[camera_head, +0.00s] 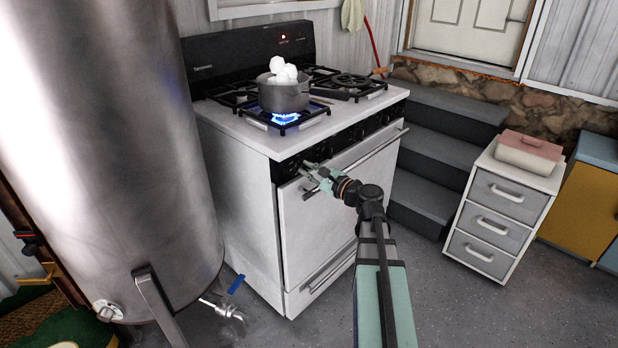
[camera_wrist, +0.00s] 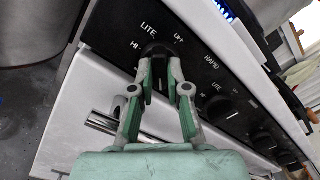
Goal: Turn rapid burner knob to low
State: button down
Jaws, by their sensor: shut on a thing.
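The stove's black control panel (camera_wrist: 185,50) carries a row of dark knobs. My gripper (camera_wrist: 158,72) is shut on the leftmost knob (camera_wrist: 155,50) in the wrist view, with a finger on each side. White HI, LITE and OFF marks surround this knob; its pointer is hard to read. The word RAPID is printed between it and the second knob (camera_wrist: 216,108). In the head view my gripper (camera_head: 308,176) is at the left end of the stove front (camera_head: 340,190). A blue flame (camera_head: 286,117) burns under a grey pot (camera_head: 284,97) on the front left burner.
The oven handle (camera_wrist: 105,124) runs just below the panel. A large metal tank (camera_head: 110,130) stands left of the stove; dark steps (camera_head: 440,150) and a drawer unit (camera_head: 495,215) stand right. The floor in front is clear.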

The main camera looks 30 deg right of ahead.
jog(key=shift+n+b, duration=0.45)
jog(key=shift+n, duration=0.15)
jog(key=c, duration=1.1)
grip_release()
jog(key=shift+c, duration=0.2)
jog(key=v, duration=1.2)
